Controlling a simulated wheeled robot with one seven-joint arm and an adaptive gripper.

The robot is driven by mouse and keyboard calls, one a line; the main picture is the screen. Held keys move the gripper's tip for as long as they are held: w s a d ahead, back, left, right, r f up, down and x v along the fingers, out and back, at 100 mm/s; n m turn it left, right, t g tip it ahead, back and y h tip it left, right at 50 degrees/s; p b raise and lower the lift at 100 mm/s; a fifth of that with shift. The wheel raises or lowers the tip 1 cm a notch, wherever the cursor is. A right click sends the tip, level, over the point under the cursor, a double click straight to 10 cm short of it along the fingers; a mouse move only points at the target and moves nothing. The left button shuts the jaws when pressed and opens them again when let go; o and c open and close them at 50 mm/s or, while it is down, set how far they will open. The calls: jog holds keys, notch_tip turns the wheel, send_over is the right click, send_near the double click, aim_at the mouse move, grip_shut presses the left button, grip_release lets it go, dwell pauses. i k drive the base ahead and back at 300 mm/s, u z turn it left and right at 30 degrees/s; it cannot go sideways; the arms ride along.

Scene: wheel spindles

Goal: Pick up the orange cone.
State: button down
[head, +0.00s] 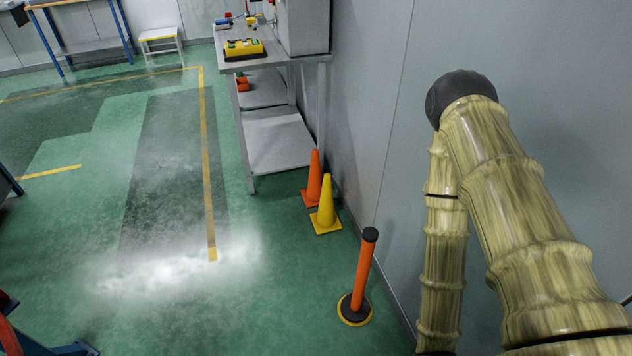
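The orange cone (314,180) stands upright on the green floor, at the right end of the grey metal bench. A yellow cone (326,205) stands just in front of it and to the right, hiding part of its base. My arm, with a wood-like surface, rises at the right of the head view, well to the right of the cones. My gripper is not in view.
An orange post (364,270) with a round base stands nearer, by the wall (365,130). The metal bench (283,140) with shelves stands behind the cones. The floor (270,280) left of the post is open.

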aim_at(311, 196)
jog(key=u, duration=0.9)
jog(key=i, duration=1.15)
jog(key=u, duration=0.75)
jog(key=i, duration=1.7)
jog(key=z, duration=1.2)
jog(key=i, duration=0.7)
jog(key=z, duration=0.65)
